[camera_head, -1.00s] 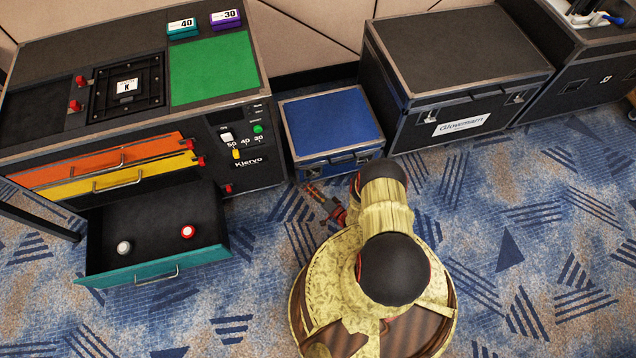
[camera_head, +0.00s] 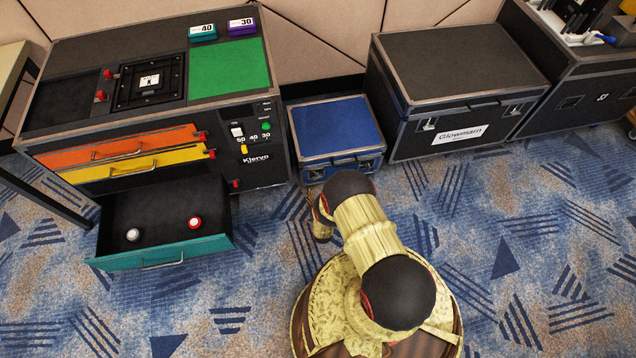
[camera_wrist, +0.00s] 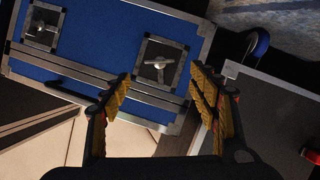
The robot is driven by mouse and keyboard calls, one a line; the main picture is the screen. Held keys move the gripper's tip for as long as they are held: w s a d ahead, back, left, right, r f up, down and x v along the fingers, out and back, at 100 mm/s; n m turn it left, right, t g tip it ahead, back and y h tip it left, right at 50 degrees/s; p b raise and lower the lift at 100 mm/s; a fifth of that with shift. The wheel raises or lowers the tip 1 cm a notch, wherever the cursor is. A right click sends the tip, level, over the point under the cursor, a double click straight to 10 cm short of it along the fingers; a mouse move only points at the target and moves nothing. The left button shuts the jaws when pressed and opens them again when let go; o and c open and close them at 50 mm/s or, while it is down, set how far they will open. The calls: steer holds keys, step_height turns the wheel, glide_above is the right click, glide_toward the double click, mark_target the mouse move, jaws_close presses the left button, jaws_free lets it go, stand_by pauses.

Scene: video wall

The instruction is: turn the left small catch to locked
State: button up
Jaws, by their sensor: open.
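The blue case (camera_head: 338,130) stands on the carpet between the cabinet and a large black case. In the wrist view, which looks upside down, the blue case (camera_wrist: 98,45) fills the upper left. Its left small catch (camera_wrist: 160,65) is a silver wing knob in a square dark recess, toward the cabinet side. The other catch (camera_wrist: 42,27) is at the upper left. My gripper (camera_wrist: 163,92) is open and empty, its fingers apart on either side below the left catch, not visibly touching it.
The cabinet (camera_head: 262,174) stands close on the left, its teal drawer (camera_head: 165,252) pulled out with a white and a red knob-like object inside. The large black case (camera_head: 455,75) stands on the right. Carpet in front is open.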

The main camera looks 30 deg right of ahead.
steer(key=b+x, duration=0.3)
steer(key=x, duration=0.4)
steer(key=shift+w, duration=0.3)
steer(key=shift+d+f, duration=0.1)
steer(key=shift+d, duration=0.05)
steer(key=c, duration=0.3)
steer(key=c, duration=0.8)
steer(key=shift+c, duration=0.4)
